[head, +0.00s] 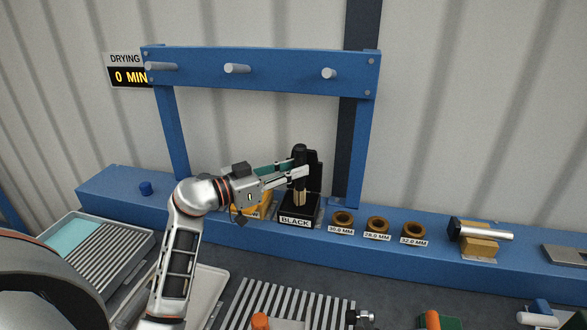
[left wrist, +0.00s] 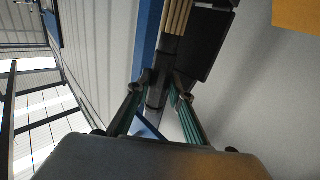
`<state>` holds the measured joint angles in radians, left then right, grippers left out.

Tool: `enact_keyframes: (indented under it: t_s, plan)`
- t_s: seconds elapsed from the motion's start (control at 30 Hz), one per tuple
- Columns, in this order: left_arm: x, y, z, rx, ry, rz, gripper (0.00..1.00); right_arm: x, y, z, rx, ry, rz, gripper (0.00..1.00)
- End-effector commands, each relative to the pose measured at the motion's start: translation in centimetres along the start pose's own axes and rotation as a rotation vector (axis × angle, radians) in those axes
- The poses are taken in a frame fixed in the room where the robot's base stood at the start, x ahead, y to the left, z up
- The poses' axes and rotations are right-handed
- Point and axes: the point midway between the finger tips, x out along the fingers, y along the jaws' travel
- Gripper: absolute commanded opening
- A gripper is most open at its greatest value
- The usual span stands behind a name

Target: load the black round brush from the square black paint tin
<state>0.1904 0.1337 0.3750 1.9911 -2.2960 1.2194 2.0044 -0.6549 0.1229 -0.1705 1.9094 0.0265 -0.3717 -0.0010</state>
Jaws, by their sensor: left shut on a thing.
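The black round brush (head: 299,153) stands upright over the square black paint tin (head: 297,218), which is labelled BLACK. My left gripper (head: 300,172) is shut on the brush's black handle. The brush's tan lower part (head: 299,196) points down at the tin's top; I cannot tell whether its tip is inside. A black upright panel stands just behind the brush. In the left wrist view, the left gripper (left wrist: 157,88) has its fingers on both sides of the dark handle, with the brush's tan part (left wrist: 177,18) at the top. My right gripper is not in view.
A yellow block or tin (head: 252,205) sits left of the black tin, partly behind my gripper. Brown rings (head: 342,220) with size labels stand to the right. A blue frame with pegs (head: 238,68) rises behind. A slatted tray (head: 90,255) is at the left.

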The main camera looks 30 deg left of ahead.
Motion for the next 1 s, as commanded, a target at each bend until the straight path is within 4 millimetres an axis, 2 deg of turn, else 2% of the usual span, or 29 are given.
enact_keyframes:
  t_s: [1.0]
  plan:
    - [0.0,0.0,1.0,0.000,0.001,0.001,0.00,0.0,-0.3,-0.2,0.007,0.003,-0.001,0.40]
